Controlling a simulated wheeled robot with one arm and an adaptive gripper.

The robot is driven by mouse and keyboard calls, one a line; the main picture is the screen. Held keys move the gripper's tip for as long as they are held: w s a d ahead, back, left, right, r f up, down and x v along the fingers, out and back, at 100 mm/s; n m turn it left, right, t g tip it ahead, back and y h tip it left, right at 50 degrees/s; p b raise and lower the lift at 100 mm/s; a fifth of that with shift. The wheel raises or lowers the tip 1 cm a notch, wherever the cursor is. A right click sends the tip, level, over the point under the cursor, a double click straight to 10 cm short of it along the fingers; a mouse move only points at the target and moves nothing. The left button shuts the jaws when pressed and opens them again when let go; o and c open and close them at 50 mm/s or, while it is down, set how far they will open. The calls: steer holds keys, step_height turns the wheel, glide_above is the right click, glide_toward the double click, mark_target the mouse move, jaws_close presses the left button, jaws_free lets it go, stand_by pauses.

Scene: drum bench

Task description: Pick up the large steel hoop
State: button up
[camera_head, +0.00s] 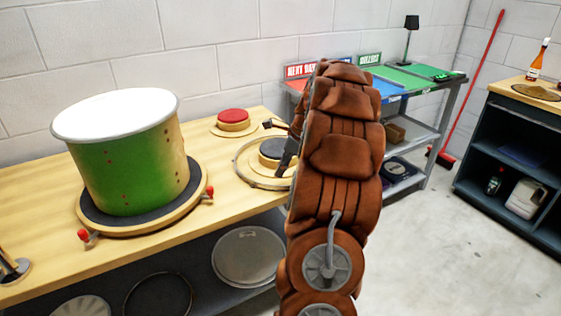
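A large steel hoop (255,183) lies flat on the wooden bench, around a round wooden block with a dark top (272,148). Its right part is hidden behind my arm. My gripper (286,158) reaches down at the hoop's right side, with dark finger parts close to the rim and the block. My arm covers much of the gripper, so I cannot tell whether it touches the hoop or how wide the fingers are.
A green drum shell with a white head (125,150) stands on a round turntable with red-knobbed clamps at left. A red-topped block (233,120) sits behind the hoop. The shelf below holds a drumhead (248,256). A grey cart (425,130) stands beyond my arm.

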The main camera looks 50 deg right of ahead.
mark_target(272, 185)
steer(key=shift+a+p+x, duration=0.15)
steer(key=shift+a+x, duration=0.1)
steer(key=shift+x, duration=1.45)
steer(key=shift+a+p+x, duration=0.15)
steer(key=shift+a+x, duration=0.05)
steer(key=shift+x, duration=1.5)
jaws_close()
